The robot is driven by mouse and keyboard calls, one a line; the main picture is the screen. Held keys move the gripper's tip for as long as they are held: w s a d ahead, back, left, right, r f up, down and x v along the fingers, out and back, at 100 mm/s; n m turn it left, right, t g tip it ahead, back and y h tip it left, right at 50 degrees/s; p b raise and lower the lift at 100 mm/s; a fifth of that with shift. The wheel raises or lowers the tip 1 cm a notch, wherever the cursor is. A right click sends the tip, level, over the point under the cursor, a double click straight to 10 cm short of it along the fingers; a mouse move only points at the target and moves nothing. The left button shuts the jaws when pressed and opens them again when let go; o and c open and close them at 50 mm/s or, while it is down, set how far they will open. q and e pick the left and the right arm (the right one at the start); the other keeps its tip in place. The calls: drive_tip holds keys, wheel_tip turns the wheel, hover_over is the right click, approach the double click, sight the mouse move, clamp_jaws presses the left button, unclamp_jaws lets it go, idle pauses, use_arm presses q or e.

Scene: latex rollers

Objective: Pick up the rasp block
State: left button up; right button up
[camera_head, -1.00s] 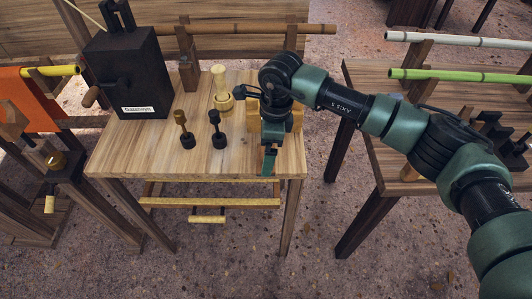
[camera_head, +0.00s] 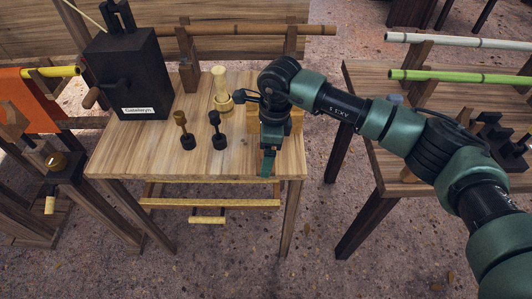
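A yellowish wooden block (camera_head: 253,121), which may be the rasp block, stands at the right side of the wooden table (camera_head: 140,155). It is mostly hidden behind my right gripper and wrist. My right gripper (camera_head: 267,164) points down in front of the block, low over the table's right front part. I cannot see whether its fingers are apart or touch the block. My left gripper is not in view.
A black box with a crank (camera_head: 128,75) stands at the table's back left. Two small dark-based tools (camera_head: 217,138) and a pale wooden turned piece (camera_head: 221,90) stand left of my gripper. The table's front left is clear. Another table (camera_head: 380,152) with poles stands right.

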wheel_tip(320, 180, up, 20)
drive_tip(key=b, duration=0.2)
drive_tip(key=shift+f, duration=0.2)
